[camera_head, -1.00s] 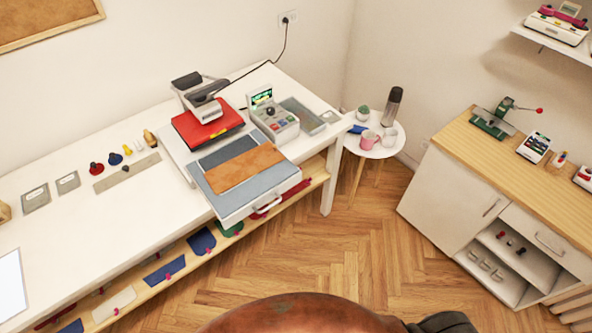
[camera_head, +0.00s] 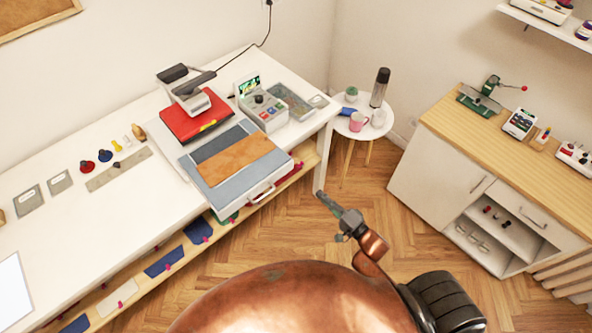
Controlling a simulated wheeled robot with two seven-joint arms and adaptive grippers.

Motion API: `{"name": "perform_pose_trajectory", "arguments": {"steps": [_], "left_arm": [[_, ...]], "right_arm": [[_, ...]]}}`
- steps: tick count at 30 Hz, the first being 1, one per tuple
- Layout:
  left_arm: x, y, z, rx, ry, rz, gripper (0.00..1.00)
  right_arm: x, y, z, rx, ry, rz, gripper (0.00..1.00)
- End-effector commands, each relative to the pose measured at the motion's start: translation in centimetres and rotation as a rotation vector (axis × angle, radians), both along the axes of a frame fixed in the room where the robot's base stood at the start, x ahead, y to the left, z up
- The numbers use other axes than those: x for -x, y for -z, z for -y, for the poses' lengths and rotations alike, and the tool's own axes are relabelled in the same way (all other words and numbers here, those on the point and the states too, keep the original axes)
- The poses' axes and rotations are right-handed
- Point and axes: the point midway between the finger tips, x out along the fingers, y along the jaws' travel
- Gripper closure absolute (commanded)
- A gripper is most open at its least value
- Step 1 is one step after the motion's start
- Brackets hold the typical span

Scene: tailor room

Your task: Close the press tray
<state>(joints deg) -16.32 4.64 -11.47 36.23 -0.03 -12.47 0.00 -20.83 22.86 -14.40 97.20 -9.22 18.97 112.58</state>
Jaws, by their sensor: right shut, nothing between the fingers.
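The press tray (camera_head: 222,197) is a blue-grey tray pulled out toward me from under the red press plate (camera_head: 194,119). A brown leather piece (camera_head: 233,165) lies on it, and a white handle (camera_head: 262,193) is on its front edge, past the table edge. The press lever (camera_head: 187,82) stands above the red plate. My right gripper (camera_head: 327,201) is raised over the floor, to the right of the handle and apart from it. It is shut and empty. My left gripper is not in view.
The control box (camera_head: 264,108) stands on the table (camera_head: 60,228) right of the press. A round side table (camera_head: 354,128) with cups and a bottle is beyond the table's right end. A cabinet (camera_head: 440,184) stands at right. Floor between is clear.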

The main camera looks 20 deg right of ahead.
Motion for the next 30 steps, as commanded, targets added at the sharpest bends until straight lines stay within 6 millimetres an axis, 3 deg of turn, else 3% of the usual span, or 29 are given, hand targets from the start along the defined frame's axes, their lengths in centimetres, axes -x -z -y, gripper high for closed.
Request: {"name": "perform_pose_trajectory", "arguments": {"steps": [3, 8, 13, 21, 30], "left_arm": [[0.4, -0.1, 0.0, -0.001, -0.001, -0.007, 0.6], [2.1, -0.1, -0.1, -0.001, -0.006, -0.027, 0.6], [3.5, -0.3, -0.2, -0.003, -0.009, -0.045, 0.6], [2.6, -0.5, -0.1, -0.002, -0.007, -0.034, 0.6], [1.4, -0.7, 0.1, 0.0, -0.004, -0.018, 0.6]], "right_arm": [[-0.4, -1.8, -0.7, -0.049, -0.018, 0.016, 1.0], [-2.2, -2.0, -1.4, -0.055, -0.019, 0.019, 1.0], [-5.4, -2.0, -2.6, -0.055, -0.019, 0.019, 1.0], [-10.4, -1.9, -4.4, -0.053, -0.018, 0.017, 1.0], [-13.1, -1.8, -5.3, -0.052, -0.017, 0.015, 1.0]]}}
